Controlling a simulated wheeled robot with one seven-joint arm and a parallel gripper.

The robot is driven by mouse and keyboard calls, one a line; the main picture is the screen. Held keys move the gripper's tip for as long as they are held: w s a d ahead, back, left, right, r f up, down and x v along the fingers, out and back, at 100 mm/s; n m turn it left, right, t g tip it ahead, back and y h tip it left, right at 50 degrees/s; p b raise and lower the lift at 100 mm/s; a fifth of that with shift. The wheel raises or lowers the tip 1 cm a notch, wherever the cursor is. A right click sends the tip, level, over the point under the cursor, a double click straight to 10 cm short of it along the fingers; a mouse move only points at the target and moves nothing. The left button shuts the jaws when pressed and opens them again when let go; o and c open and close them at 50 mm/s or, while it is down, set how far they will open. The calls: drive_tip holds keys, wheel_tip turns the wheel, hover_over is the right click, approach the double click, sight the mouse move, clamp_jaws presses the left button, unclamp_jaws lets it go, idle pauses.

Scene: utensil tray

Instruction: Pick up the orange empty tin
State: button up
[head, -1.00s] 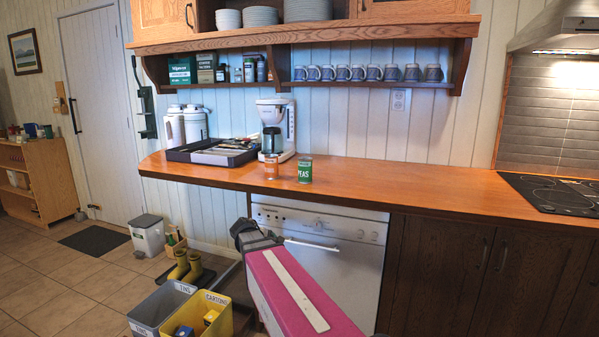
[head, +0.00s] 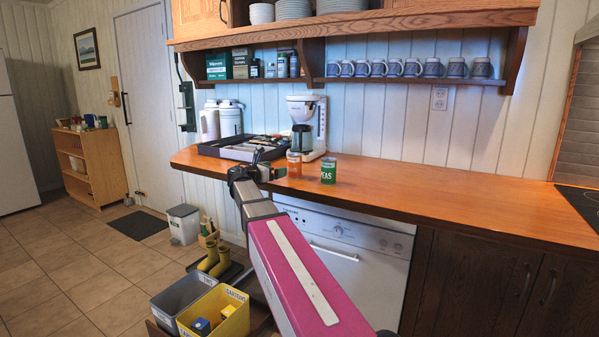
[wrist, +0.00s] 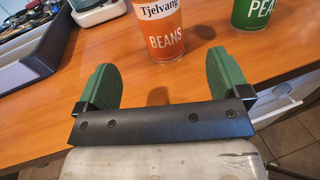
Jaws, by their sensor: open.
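The orange tin (head: 294,164), labelled "Tjelvang BEANS" in the wrist view (wrist: 160,32), stands upright near the front edge of the wooden counter. Whether it is empty does not show. My gripper (head: 272,172) is at the counter's edge, just left of the tin in the head view. In the wrist view, its two green-padded fingers (wrist: 160,75) are open with nothing between them. The tin stands just beyond the fingertips, roughly centred on the gap. Its top is cut off in that view.
A green tin labelled PEAS (head: 328,171) stands close on the right of the orange one. Behind are a coffee maker (head: 310,126) and a dark utensil tray (head: 210,150). The counter (head: 440,183) is clear to the right. Bins (head: 226,322) stand on the floor below.

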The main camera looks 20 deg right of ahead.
sight(295, 162)
drive_tip(key=shift+w+d+r, duration=0.45)
drive_tip(key=shift+d+r, duration=0.1)
drive_tip(key=shift+d, duration=0.15)
drive_tip(key=x, duration=1)
drive_tip(key=shift+d, duration=0.15)
drive_tip(key=shift+s, duration=0.1)
drive_tip(key=c, duration=1)
